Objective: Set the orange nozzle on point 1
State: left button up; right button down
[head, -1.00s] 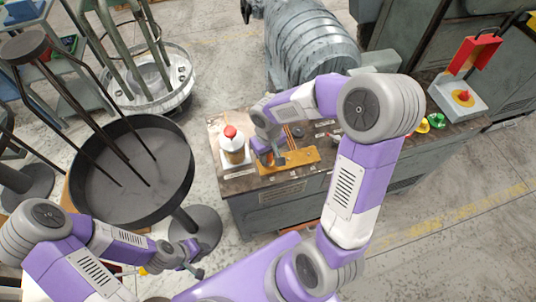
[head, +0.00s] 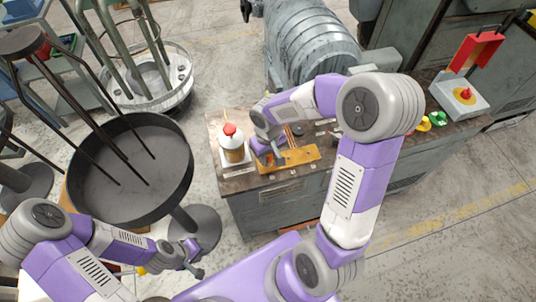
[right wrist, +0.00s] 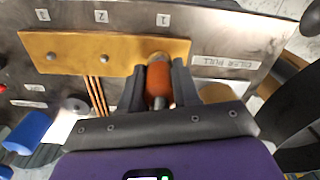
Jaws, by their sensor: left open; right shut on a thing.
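The orange nozzle (right wrist: 159,80) is between the two fingers of my right gripper (right wrist: 158,92) in the right wrist view. The gripper is shut on it. The nozzle's far end is at the brass plate (right wrist: 100,52), near the end under label 1 (right wrist: 163,20). I cannot tell whether it is seated or just above the plate. Labels 2 and 3 stand above two small studs on the plate. In the head view my right gripper (head: 275,156) is over the left part of the plate (head: 302,156) and hides the nozzle. My left gripper (head: 194,262) is open and empty, away from the bench.
A bottle with a red cap (head: 231,143) stands on the bench left of the plate. Copper rods (right wrist: 97,96) lie beside the plate. Yellow and green pieces (head: 437,119) and a box with a red button (head: 464,95) are at the right. A round black tray (head: 90,205) stands left.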

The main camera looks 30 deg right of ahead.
jog(key=c, duration=0.7)
grip_release()
jog(key=shift+c, duration=0.2)
notch_tip(320, 180, up, 8)
jog(key=p, duration=0.2)
jog(key=shift+p, duration=0.4)
notch_tip(320, 180, up, 13)
jog(key=p, duration=1)
jog(key=shift+f, duration=0.2)
